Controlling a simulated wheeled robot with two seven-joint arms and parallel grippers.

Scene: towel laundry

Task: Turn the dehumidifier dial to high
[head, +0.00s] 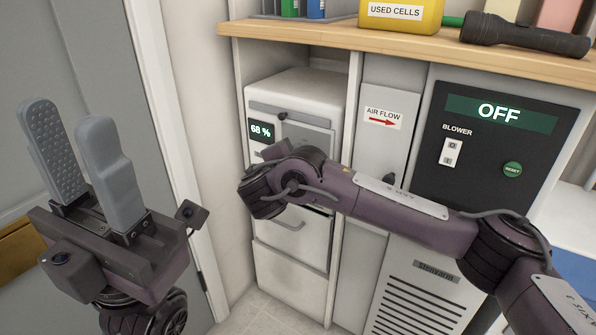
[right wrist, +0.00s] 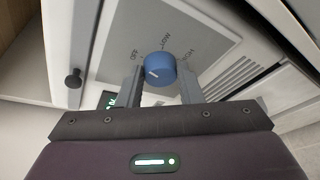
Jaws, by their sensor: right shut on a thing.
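The dehumidifier (head: 300,88) is a white cabinet unit under the counter, with a dark display (head: 261,130) reading 68 %. Small lettering is printed around the dial on the grey panel. My right gripper (right wrist: 166,80) is shut on the dial, one finger on each side. In the head view my right arm hides the dial and the right fingers. My left gripper (head: 68,120) is open and empty at the left, its fingers apart.
A wooden counter (head: 340,38) runs above, holding a yellow used cells box (head: 400,14) and a black flashlight (head: 525,36). An air flow panel (head: 382,118) and a black blower panel reading OFF (head: 480,180) stand to the right. A grey door (head: 75,60) is at left.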

